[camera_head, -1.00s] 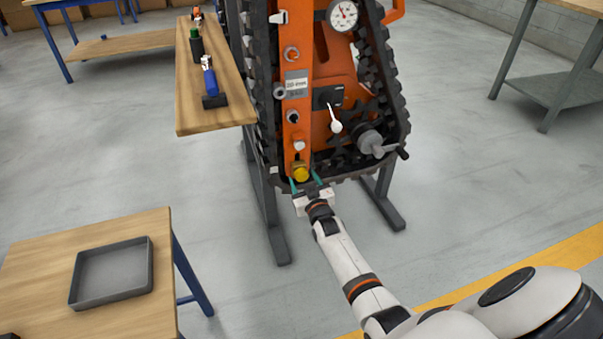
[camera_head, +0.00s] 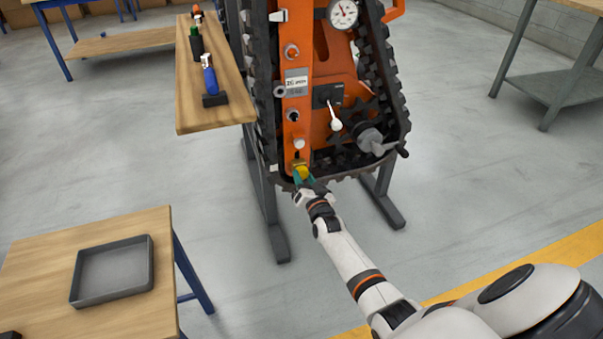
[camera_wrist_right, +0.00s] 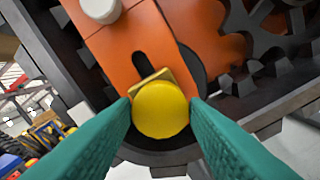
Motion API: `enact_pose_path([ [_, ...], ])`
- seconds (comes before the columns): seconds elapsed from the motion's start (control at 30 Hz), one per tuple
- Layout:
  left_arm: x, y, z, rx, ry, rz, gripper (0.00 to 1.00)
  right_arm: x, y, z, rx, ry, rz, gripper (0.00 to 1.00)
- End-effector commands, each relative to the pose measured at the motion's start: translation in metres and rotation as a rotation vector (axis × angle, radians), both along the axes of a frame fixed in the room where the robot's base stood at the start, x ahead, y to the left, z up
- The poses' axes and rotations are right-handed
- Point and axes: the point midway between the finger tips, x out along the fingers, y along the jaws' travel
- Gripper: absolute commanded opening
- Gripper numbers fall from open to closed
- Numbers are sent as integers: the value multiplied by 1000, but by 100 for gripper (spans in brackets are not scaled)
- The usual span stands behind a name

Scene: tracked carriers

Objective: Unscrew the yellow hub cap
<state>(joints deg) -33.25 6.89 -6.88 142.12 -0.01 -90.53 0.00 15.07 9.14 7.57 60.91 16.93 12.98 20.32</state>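The yellow hub cap (camera_head: 303,173) sits at the lower end of the orange plate on the tracked carrier, and it fills the middle of the right wrist view (camera_wrist_right: 160,110). A brass-coloured piece (camera_wrist_right: 152,79) shows just behind it. My right gripper (camera_head: 304,177) reaches it from below and in front. Its two green fingers (camera_wrist_right: 160,112) lie against opposite sides of the cap, with no clear gap, so it looks shut on the cap. The fingers partly hide the cap in the head view. My left gripper is not in view.
The orange plate (camera_head: 297,130) carries several fittings above the cap, and black track (camera_head: 395,95) surrounds it. A wooden shelf (camera_head: 225,117) with tools is at left. A grey tray (camera_head: 112,272) lies on the front-left table.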

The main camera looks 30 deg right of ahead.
Motion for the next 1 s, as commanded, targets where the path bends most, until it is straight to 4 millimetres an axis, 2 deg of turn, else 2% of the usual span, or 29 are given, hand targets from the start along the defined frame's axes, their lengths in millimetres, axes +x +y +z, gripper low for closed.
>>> enact_pose_path([
  [0.03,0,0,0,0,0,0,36,0,0,0,0,0,0,27],
  [0.1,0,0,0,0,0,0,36,0,0,0,-1,0,0,20],
  [0.3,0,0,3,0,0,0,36,0,0,1,-54,13,0,20],
  [0.47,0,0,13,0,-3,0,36,0,1,2,-378,93,0,20],
  [0.53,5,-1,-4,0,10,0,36,0,0,1,-535,130,-1,20],
  [0.7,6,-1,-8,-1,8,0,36,0,0,0,-790,190,0,20],
  [1.0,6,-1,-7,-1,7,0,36,0,0,0,-831,200,0,20],
])
